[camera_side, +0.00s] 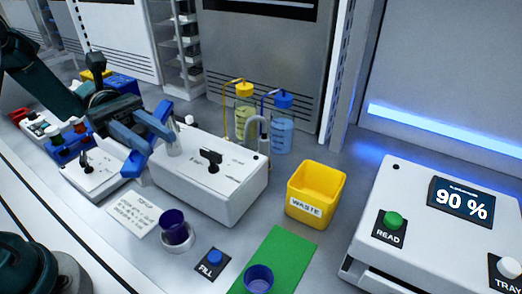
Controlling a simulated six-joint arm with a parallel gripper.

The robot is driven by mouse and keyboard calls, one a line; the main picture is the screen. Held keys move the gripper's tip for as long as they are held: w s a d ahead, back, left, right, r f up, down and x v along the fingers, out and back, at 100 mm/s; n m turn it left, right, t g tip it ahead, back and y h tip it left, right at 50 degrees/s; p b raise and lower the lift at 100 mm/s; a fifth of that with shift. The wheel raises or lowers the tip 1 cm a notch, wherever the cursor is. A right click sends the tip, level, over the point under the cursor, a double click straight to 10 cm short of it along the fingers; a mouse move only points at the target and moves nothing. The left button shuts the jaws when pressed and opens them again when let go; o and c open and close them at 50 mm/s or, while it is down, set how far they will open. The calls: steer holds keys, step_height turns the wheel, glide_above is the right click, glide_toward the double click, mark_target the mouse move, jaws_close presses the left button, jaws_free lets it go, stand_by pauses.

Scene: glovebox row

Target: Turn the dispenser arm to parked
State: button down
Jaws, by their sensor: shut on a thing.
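My gripper (158,138), with blue fingers, is at the left end of a white box (232,200). It is shut on a grey upright piece (174,141) at the back left of the box top, and the fingers hide part of the contact. I cannot tell whether this piece is the dispenser arm. A black handle (211,158) stands on the box top, right of my gripper, with small markings too fine to read.
Bottles with yellow (244,110) and blue (282,125) caps stand behind the box. A yellow waste bin (330,188), purple cup (174,224), FILL button (215,257) and green mat (284,250) lie around its front and right. A reader (440,235) showing 90 % is far right.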

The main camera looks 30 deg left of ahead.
steer(key=shift+s+a+m+g, duration=0.5)
steer(key=shift+a+m+g, duration=0.15)
steer(key=shift+g, duration=0.25)
steer(key=c, duration=0.6)
jaws_free()
steer(key=shift+d, duration=0.1)
